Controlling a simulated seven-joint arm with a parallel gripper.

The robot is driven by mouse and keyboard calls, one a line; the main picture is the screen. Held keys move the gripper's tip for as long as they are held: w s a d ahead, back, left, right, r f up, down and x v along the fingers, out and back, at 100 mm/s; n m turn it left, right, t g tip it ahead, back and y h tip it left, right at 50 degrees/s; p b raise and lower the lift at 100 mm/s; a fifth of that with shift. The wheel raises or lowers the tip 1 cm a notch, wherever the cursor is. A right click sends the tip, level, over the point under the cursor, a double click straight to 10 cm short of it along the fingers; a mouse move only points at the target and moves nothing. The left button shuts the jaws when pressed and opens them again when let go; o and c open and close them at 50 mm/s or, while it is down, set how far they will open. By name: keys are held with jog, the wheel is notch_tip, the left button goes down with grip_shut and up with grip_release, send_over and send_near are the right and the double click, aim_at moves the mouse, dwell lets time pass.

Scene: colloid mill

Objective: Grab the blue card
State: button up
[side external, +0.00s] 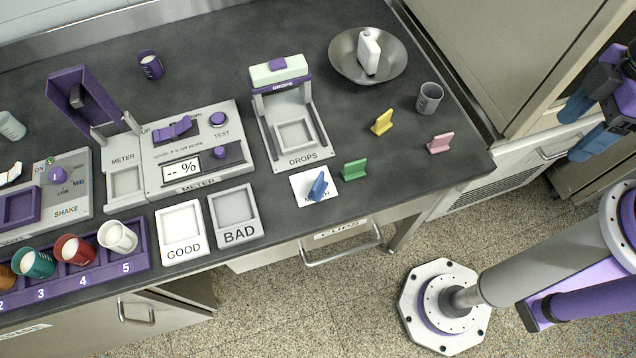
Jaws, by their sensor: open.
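A small blue card (318,187) stands tilted on a white square marker (303,192) near the front edge of the dark counter. The marker has printed lettering that the card partly covers. My gripper (572,132) is at the upper right of the side external view, off the counter and well to the right of the blue card. Its blue fingers are apart and nothing shows between them.
Green (354,169), yellow (382,122) and pink (440,143) cards stand right of the blue one. A grey DROPS device (318,140) stands behind it. GOOD (183,253) and BAD (238,235) trays lie left. A metal bowl (345,72) and grey cup (429,98) stand farther back.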

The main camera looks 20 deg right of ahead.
jog(key=s+a+f+m+y, duration=0.1)
jog(key=a+f+y, duration=0.1)
jog(key=a+f, duration=0.35)
jog(key=a+f+m+y, duration=0.1)
jog(key=a+f, duration=0.2)
jog(key=a, duration=0.6)
jog(key=m+t+y, duration=0.1)
jog(key=t+y, duration=0.5)
jog(key=t, duration=0.3)
send_near(320, 184)
jog(key=x, duration=0.5)
jog(key=shift+s+a+f, duration=0.1)
jog(key=shift+a, duration=0.15)
jog(key=shift+x, duration=2.55)
jog(key=shift+d, duration=0.15)
jog(key=c, duration=0.7)
